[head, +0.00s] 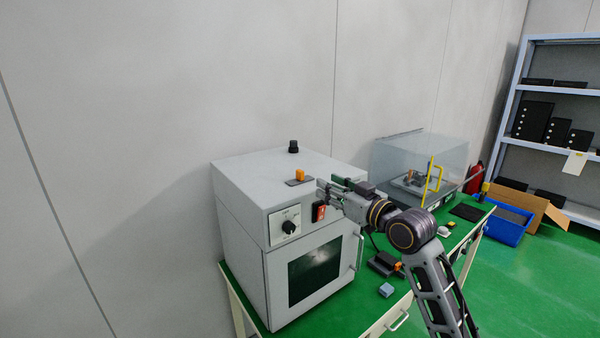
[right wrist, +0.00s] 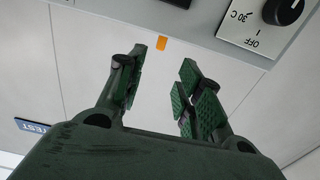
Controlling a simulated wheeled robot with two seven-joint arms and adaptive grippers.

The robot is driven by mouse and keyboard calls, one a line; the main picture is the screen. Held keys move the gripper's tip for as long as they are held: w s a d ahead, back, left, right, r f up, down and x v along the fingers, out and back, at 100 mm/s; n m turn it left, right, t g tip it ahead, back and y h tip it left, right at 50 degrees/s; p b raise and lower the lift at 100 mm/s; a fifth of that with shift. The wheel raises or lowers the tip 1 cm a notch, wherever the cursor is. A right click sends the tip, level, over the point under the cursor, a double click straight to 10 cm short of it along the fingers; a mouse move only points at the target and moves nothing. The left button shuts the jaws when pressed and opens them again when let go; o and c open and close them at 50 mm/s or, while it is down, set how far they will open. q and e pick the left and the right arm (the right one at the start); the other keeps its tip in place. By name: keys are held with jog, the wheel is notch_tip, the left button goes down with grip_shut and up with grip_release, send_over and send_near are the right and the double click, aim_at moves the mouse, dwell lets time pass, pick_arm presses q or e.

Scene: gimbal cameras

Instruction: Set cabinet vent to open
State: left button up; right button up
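The grey cabinet (head: 245,250) stands on the green bench at centre left. On its top, an orange tab (head: 300,174) stands on a flat dark plate (head: 297,183), and a black knob (head: 293,147) stands farther back. I cannot tell for certain which one is the vent control, or its setting. My right gripper (head: 322,188) is at the cabinet's upper front edge, right of the orange tab. In the right wrist view, its green-padded fingers (right wrist: 165,75) are apart with nothing between them. A small orange piece (right wrist: 161,43) shows beyond them at the cabinet edge. My left gripper is out of view.
The cabinet front has a dial (head: 288,227), a red switch (head: 319,212) and a windowed door (head: 314,268) with a handle. The dial also shows in the right wrist view (right wrist: 284,11). A clear enclosure (head: 400,165) stands farther right, with a blue bin (head: 506,230) beyond.

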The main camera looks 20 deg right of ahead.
aim_at(303, 172)
jog(key=shift+w, duration=0.15)
jog(key=shift+p+x, duration=1.65)
jog(key=shift+x, duration=3.95)
jog(key=shift+p+x, duration=0.3)
jog(key=shift+x, duration=0.85)
jog(key=shift+c, duration=0.4)
grip_shut()
